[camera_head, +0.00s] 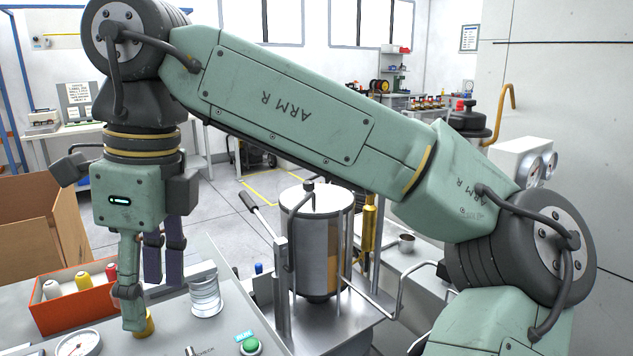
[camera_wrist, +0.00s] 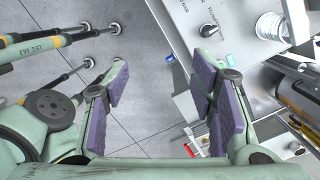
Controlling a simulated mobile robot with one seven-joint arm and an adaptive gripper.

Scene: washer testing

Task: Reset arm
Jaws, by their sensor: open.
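My green arm (camera_head: 290,100) reaches from the lower right up and across to the upper left in the head view. My gripper (camera_head: 150,280) hangs downward at the left, in front of the grey control panel in the picture. In the wrist view, my gripper (camera_wrist: 160,95) has its purple-padded fingers spread wide apart. Only grey floor shows between them, and they hold nothing. The washer panel (camera_wrist: 233,75) lies beside the right finger in that view.
A metal cylinder machine (camera_head: 317,240) stands right of the panel. An orange-red box (camera_head: 75,312) with spools, a gauge (camera_head: 78,343) and a green button (camera_head: 250,346) are near my gripper. A cardboard box (camera_head: 38,222) stands at left. Open floor (camera_head: 220,195) lies behind.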

